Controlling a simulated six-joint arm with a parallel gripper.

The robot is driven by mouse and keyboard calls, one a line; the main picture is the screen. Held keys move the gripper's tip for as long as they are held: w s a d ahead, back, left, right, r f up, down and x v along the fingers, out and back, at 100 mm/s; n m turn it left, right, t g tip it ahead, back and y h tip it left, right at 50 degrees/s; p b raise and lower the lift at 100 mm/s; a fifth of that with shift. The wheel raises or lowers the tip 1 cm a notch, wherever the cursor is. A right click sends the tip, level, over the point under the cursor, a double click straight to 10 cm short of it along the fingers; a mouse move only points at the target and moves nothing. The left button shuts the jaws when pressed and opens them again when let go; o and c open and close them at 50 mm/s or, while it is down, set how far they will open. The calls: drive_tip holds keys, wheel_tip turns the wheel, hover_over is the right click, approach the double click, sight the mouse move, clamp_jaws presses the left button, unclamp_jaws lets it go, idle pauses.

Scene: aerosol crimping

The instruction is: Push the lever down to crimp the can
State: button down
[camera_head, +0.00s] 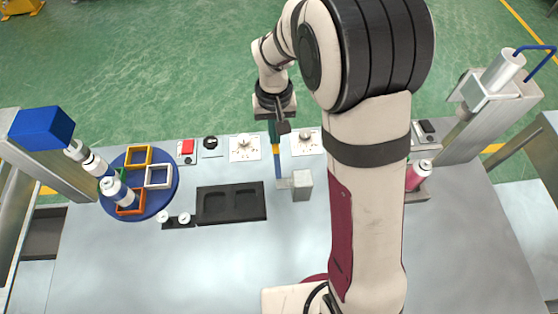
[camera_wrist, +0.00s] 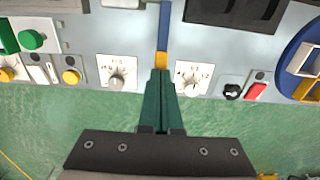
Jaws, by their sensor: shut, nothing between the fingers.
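The lever (camera_head: 279,167) is a thin blue bar with a yellow end, lying beside a small grey block (camera_head: 303,186) at the table's middle. It also shows in the wrist view (camera_wrist: 165,22), running down to its yellow end. My gripper (camera_head: 274,141) has dark green fingers, closed together and empty, at the yellow end. In the wrist view the fingertips (camera_wrist: 160,72) overlap that end; I cannot tell whether they press on it. A pink can (camera_head: 414,177) with a pale top stands in a holder at the right, partly hidden by my arm.
A blue turntable (camera_head: 166,202) with coloured square frames and white-topped cans is at the left. A black two-pocket tray (camera_head: 231,204) lies left of the lever. Dial panels (camera_head: 244,147) and a red button (camera_head: 187,147) line the far edge. The front table is mostly clear.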

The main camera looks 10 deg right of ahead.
wheel_tip(320, 180, up, 11)
drive_tip(key=shift+f, duration=0.15)
idle(0.6)
drive_tip(key=s+d+m+y, duration=0.1)
drive_tip(key=s+d+m, duration=0.2)
drive_tip(key=s, duration=2.2)
drive_tip(key=m, duration=0.2)
drive_tip(key=shift+m+y, duration=0.3)
drive_tip(key=shift+y, duration=0.1)
